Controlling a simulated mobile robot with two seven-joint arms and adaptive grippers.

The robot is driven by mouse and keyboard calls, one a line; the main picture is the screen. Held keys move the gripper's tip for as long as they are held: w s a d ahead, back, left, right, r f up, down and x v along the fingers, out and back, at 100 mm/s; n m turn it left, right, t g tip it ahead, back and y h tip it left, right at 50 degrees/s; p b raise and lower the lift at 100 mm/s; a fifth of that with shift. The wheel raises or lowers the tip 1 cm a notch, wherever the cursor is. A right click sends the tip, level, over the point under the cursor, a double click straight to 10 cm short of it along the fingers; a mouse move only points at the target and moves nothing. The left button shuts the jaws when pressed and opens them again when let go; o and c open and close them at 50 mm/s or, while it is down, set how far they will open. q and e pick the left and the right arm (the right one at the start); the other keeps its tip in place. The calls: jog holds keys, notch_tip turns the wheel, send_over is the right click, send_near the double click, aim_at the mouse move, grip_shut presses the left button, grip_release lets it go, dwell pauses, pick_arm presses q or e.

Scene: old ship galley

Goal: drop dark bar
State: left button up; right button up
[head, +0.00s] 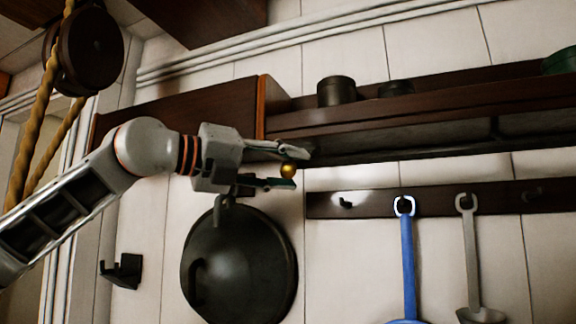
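My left gripper (291,169) is in front of the wall shelf, near its left end. Its two fingers are apart, one above the other, and point right. A small brass ball (289,171) shows between the fingertips; I cannot tell whether both fingers press on it or what it is fixed to. A long dark bar (440,108) runs level along the shelf front, up and right of the gripper. I cannot tell whether the ball belongs to this bar. My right gripper is not in view.
A dark pot (336,91) and a lower dark vessel (396,88) stand on the shelf. A round black lid or pan (240,266) hangs just below the gripper. A hook rail (450,200) holds a blue utensil (408,262) and a grey ladle (471,255). A pulley (90,50) hangs upper left.

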pick_arm(q)
grip_shut()
jog(key=shift+f, duration=0.15)
